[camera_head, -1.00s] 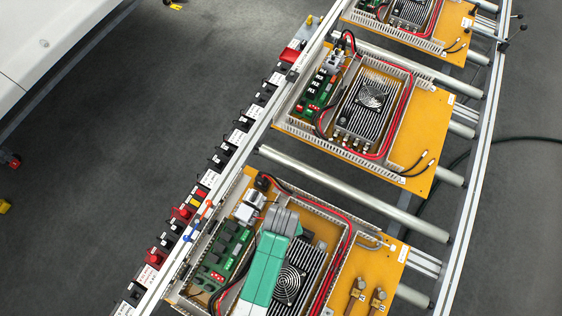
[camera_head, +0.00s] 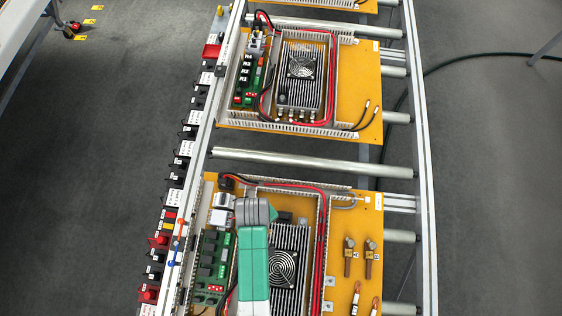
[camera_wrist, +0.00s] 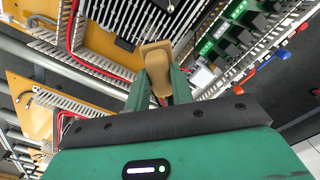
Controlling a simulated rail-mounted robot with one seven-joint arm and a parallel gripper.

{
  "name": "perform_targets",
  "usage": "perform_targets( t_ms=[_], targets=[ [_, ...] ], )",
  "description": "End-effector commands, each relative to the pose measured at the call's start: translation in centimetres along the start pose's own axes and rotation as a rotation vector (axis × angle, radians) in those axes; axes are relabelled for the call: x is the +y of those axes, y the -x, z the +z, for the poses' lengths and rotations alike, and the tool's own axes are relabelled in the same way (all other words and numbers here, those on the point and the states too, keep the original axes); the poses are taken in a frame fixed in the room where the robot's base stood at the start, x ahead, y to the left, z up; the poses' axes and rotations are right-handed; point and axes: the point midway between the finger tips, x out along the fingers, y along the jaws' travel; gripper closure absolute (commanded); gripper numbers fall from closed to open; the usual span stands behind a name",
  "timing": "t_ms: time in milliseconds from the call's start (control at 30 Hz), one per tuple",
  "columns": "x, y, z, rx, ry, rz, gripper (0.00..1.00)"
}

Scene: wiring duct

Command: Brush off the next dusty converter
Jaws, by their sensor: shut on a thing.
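A finned converter with a round fan (camera_head: 283,268) sits on the near orange board, partly covered on its left by my green and grey arm. A second finned converter (camera_head: 301,75) with a fan sits uncovered on the farther board. I cannot tell dust on either at this size. In the wrist view my gripper (camera_wrist: 160,82) has its green fingers shut on a tan, wooden-looking brush (camera_wrist: 156,52). The brush sticks out beyond the fingers, and its bristles cannot be made out. My fingertips are not clear in the head view.
The near orange board (camera_head: 340,265) also carries green circuit boards (camera_head: 212,268), red cables and slotted duct walls. Two brass-coloured fittings (camera_head: 348,257) stand at its right. Rollers (camera_head: 300,163) lie between the boards. A row of red and black parts (camera_head: 165,225) lines the left rail.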

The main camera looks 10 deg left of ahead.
Motion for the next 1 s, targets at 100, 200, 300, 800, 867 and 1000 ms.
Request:
perform_targets(
  t_ms=[100, 200, 300, 800, 867, 1000],
  targets=[
    [0.0, 0.0, 0.0, 0.0, 0.0, 0.0, 1.0],
    [0.0, -0.1, 0.0, 0.0, 0.0, 0.0, 1.0],
    [0.0, -0.5, 0.0, 0.0, 0.0, 0.0, 1.0],
    [0.0, -6.4, 0.0, 0.001, 0.0, 0.0, 1.0],
    [0.0, -6.9, 0.0, 0.001, 0.0, 0.0, 1.0],
    [0.0, -7.1, -0.1, 0.001, 0.0, 0.0, 1.0]
  ],
)
